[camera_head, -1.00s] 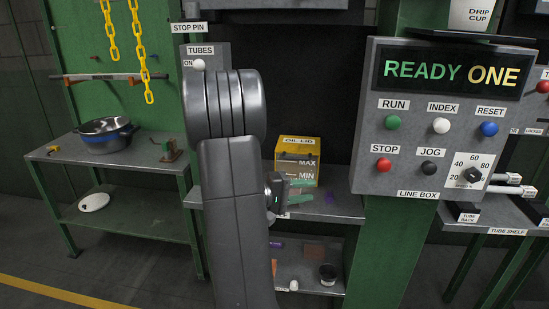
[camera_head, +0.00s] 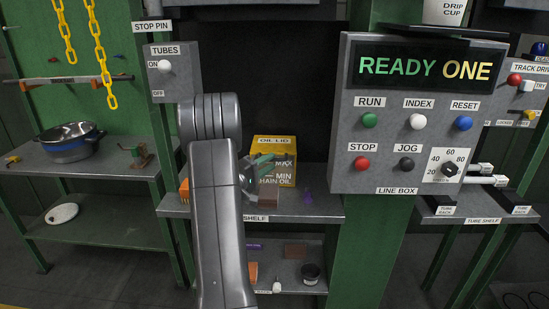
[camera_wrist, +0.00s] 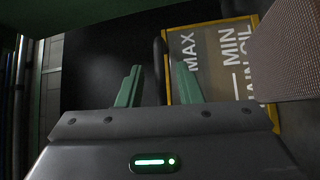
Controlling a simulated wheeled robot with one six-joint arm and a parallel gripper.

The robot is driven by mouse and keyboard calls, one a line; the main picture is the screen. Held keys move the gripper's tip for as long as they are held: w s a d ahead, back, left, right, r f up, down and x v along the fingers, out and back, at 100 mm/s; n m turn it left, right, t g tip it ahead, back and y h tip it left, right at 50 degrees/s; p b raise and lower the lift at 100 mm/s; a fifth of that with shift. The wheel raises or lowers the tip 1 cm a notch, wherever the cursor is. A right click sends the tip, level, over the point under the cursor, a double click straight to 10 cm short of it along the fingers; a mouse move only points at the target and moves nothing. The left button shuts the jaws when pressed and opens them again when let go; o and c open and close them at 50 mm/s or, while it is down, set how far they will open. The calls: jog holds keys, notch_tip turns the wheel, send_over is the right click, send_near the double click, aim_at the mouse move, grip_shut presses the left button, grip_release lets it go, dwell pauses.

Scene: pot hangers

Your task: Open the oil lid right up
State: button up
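The yellow-framed oil box (camera_head: 286,168) stands on the shelf in the head view, marked MAX, MIN and CHAIN OIL. Its yellow oil lid (camera_head: 274,141) is on top and looks shut. The box front fills the upper right of the wrist view (camera_wrist: 212,60), turned sideways; the lid cannot be made out there. My gripper (camera_head: 264,162) is in front of the box's left side, below the lid. The right finger overlaps the box edge; contact cannot be told.
A brown block (camera_head: 264,198) sits on the shelf (camera_head: 322,208) before the box; a brown surface also shows in the wrist view (camera_wrist: 290,48). A purple item (camera_head: 308,197) lies to the right. The line box panel (camera_head: 400,182) stands close on the right. A dark gap is behind.

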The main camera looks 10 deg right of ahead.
aim_at(273, 160)
jog(key=shift+x, duration=1.6)
grip_shut()
jog(key=shift+r+p, duration=0.15)
jog(key=shift+p, duration=0.15)
